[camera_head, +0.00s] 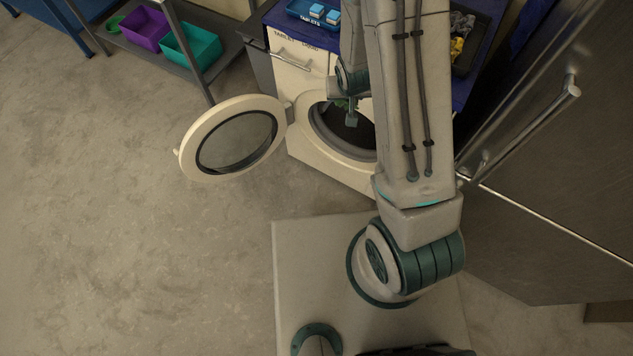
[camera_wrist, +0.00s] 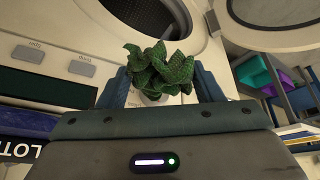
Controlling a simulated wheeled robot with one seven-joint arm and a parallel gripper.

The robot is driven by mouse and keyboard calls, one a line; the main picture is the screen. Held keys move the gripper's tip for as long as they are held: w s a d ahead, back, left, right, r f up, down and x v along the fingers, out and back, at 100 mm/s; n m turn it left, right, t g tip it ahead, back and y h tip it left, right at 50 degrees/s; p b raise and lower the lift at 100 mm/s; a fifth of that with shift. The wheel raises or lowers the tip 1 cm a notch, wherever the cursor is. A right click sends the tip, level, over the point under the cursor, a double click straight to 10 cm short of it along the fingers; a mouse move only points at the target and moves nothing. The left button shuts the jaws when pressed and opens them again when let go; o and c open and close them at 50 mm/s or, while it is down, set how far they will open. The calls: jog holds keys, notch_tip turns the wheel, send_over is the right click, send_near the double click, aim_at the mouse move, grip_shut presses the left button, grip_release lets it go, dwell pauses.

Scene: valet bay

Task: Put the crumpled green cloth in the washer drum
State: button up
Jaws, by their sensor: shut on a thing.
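The crumpled green cloth (camera_wrist: 160,72) is between the fingers of my gripper (camera_wrist: 160,90), which is shut on it, in the wrist view. In the head view only a small green bit of the cloth (camera_head: 341,103) shows at my gripper (camera_head: 352,115), in front of the drum opening. The washer (camera_head: 318,158) has its round door (camera_head: 236,139) swung open to the left. The dark drum (camera_head: 356,129) is partly hidden by my arm in the head view. In the wrist view the drum (camera_wrist: 152,14) lies beyond the cloth, at the top.
A blue tray (camera_head: 313,15) with tablets stands on top of the washer. A dark tray (camera_head: 462,45) with grey and yellow items is behind my arm. Purple (camera_head: 146,28) and teal (camera_head: 191,46) bins sit on a shelf at left. A metal cabinet (camera_head: 560,165) stands at right. Left floor is clear.

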jog(key=a+f+t+h+b, duration=0.1)
jog(key=a+f+b, duration=0.2)
jog(key=f+b, duration=0.35)
jog(key=s+a+f+t+h+b, duration=0.1)
jog(key=a+f+b, duration=0.25)
jog(key=f, duration=0.55)
jog(key=a+f+t+h+b, duration=0.1)
jog(key=a+f+b, duration=0.2)
jog(key=f+b, duration=0.35)
jog(key=s+d+f+m+t+h+b, duration=0.1)
jog(key=s+f+t+h+b, duration=0.15)
jog(key=f+b, duration=0.65)
jog(key=s+f+m+t+h+b, duration=0.1)
jog(key=s+f+h+b, duration=0.2)
jog(key=f+b, duration=0.65)
jog(key=w+d+b, duration=0.3)
jog(key=w+d, duration=0.6)
jog(key=w, duration=0.3)
jog(key=w+d+r+b, duration=0.1)
jog(key=w+d+b, duration=0.2)
jog(key=w+d, duration=0.6)
jog(key=w, duration=0.3)
jog(key=shift+w+d+b, duration=0.2)
jog(key=shift+w+b, duration=0.2)
jog(key=o, duration=1.1)
jog(key=shift+o, duration=0.2)
